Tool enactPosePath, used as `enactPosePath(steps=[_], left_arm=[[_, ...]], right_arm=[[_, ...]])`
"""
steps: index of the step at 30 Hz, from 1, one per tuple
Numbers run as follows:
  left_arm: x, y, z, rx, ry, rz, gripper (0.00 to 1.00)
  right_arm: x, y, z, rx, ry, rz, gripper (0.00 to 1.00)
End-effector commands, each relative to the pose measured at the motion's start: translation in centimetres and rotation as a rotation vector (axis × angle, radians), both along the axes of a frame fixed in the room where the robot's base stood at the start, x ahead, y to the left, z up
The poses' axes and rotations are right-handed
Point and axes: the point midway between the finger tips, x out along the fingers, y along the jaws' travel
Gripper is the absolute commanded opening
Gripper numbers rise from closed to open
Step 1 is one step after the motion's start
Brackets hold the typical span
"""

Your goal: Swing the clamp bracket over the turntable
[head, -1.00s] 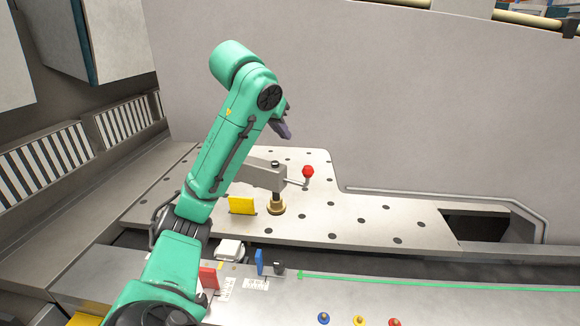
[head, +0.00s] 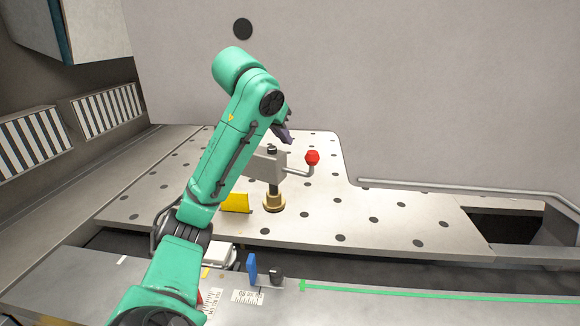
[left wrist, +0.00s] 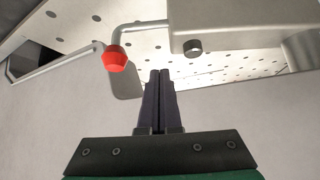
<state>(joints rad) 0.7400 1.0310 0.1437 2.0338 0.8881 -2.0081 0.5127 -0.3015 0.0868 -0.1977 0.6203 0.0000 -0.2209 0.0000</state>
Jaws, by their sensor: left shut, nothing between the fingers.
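The clamp bracket (head: 268,167) is a grey arm on a dark post with a brass-coloured foot (head: 274,202), standing on the perforated plate. A bent rod with a red knob (head: 312,157) sticks out to its right. My green left arm hides the bracket's left part in the head view. My left gripper (head: 289,139) is shut and empty, above and behind the bracket. In the left wrist view the shut dark fingers (left wrist: 158,75) are apart from the red knob (left wrist: 115,59) and the grey bracket (left wrist: 245,22). My right gripper is not in view. I cannot make out which part is the turntable.
A yellow block (head: 237,202) stands left of the post. A blue tab (head: 252,268) and dark knob (head: 276,271) are on the front ledge. A tall grey panel (head: 400,90) rises behind. A dark opening (head: 508,222) is at right; the plate between is clear.

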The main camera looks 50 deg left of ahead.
Motion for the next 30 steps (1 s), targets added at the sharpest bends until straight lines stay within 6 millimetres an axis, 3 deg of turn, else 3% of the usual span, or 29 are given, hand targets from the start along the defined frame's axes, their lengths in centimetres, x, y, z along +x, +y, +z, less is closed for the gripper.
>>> enactPosePath(steps=[5, 9, 19, 24, 30], left_arm=[[0.5, 0.1, -0.6, -0.004, 0.000, -0.002, 0.00], [2.0, 0.5, -2.3, -0.006, 0.002, -0.003, 0.00], [6.5, 2.4, -7.4, -0.001, 0.006, 0.001, 0.00], [3.7, 1.2, -7.9, 0.000, 0.001, -0.003, 0.00], [2.6, 1.0, -8.1, 0.001, 0.000, 0.001, 0.00]], right_arm=[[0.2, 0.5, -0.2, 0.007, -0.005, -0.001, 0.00], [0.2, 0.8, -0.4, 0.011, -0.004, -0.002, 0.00], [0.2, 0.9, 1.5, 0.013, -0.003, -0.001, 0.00], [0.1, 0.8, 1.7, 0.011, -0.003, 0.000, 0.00], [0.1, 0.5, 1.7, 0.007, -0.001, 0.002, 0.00]])
